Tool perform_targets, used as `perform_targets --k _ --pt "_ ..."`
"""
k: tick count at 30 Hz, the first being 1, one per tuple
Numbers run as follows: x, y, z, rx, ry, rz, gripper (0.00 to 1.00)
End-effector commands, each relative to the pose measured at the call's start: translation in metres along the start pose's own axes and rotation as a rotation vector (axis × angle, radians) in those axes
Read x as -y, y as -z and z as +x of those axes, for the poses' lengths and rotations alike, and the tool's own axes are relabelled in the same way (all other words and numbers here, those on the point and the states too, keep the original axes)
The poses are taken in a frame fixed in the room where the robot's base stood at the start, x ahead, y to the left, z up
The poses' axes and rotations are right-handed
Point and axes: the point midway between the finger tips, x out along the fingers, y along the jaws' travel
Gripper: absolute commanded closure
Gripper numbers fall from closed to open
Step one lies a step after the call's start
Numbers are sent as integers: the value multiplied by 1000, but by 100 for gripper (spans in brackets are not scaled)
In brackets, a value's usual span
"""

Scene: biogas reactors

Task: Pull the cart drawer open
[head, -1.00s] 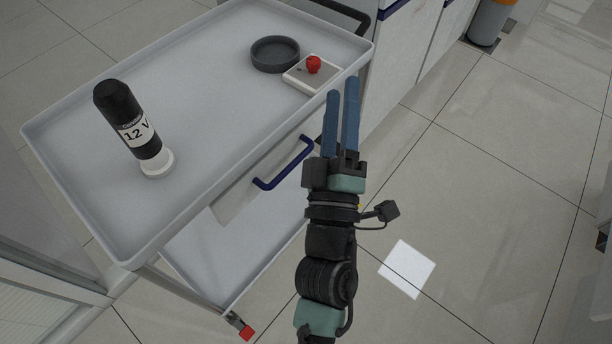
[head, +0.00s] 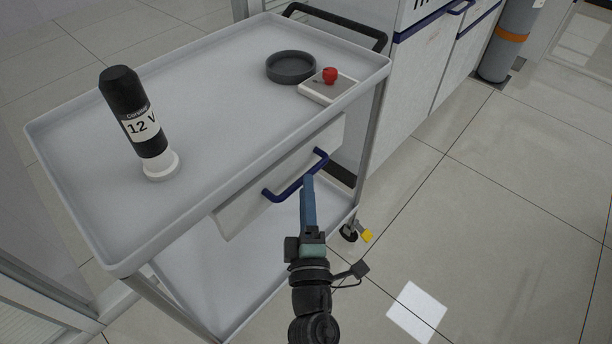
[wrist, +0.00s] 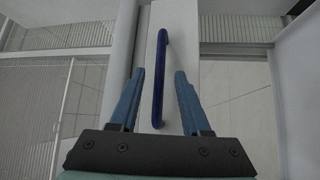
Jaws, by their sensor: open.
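The cart (head: 75,205) is white, with a tray top and a lower shelf. Its drawer (head: 240,212) sits under the top, and its front looks flush or nearly so. A dark blue bar handle (head: 284,195) is on the drawer front; it also shows in the wrist view (wrist: 160,75). My gripper (head: 308,182) is open, its blue fingers reaching toward the handle. In the wrist view my gripper (wrist: 160,75) has one finger on each side of the handle's line, with gaps on both sides. I cannot tell how deep the handle lies between the fingertips.
On the cart top are a black 12 V cylinder on a white base (head: 137,118), a dark round dish (head: 291,67) and a small white scale with a red object (head: 330,76). Cabinets (head: 430,60) stand behind at right.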

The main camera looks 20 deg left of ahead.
Motion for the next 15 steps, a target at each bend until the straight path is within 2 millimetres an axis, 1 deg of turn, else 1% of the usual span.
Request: perform_targets --k 1,6,10,15 --pt "0 0 10 -2 -2 0 53" --pt "0 0 30 0 -1 -1 53" --pt "0 0 39 1 0 1 53" --pt "0 0 41 2 1 1 53"
